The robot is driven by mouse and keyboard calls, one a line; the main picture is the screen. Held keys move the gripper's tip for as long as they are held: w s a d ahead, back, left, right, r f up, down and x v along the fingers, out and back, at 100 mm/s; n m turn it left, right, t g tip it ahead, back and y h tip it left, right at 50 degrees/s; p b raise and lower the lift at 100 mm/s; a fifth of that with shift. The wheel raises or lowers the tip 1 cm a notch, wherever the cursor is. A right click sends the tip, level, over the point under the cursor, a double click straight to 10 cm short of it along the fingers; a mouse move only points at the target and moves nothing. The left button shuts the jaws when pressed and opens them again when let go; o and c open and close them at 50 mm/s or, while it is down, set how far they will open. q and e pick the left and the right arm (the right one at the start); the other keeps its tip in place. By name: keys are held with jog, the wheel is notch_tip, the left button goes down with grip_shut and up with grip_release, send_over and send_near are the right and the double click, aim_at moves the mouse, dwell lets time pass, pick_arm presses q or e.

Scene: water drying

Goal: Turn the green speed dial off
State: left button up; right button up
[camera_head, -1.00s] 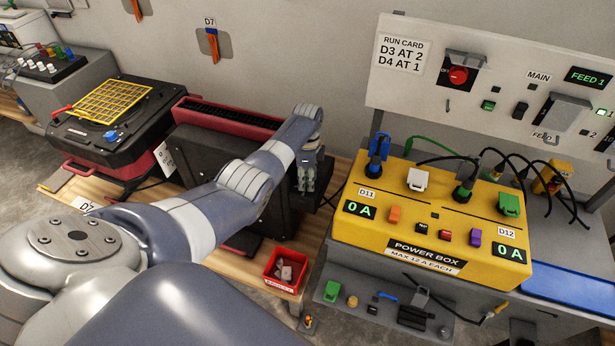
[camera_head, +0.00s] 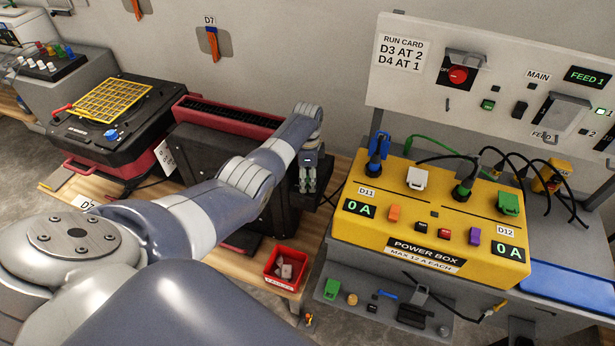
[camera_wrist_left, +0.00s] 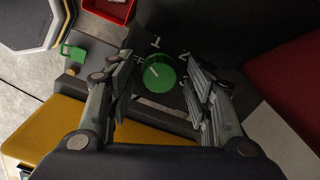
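The green speed dial (camera_wrist_left: 158,72) shows in the left wrist view, round, with a pale pointer line slanting across it. White marks surround it on the dark panel, including a "1" above and an "F" at upper left. My left gripper (camera_wrist_left: 156,66) is open, its two fingers on either side of the dial. I cannot tell if either finger touches it. In the head view my left gripper (camera_head: 307,184) is at the right side of the black machine with a red top (camera_head: 230,118); the dial is hidden there. My right gripper is not in view.
A yellow power box (camera_head: 425,222) with plugs and cables stands right of the gripper. A red bin (camera_head: 285,268) with small pieces sits on the wooden bench below it. A black machine with a yellow grid (camera_head: 110,112) is at left. A green clip-like part (camera_wrist_left: 73,52) shows in the wrist view.

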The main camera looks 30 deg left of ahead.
aim_at(308, 179)
pick_arm(q)
jog(key=shift+r, duration=0.1)
jog(key=shift+r, duration=0.55)
notch_tip(308, 179, up, 11)
dwell(0.5)
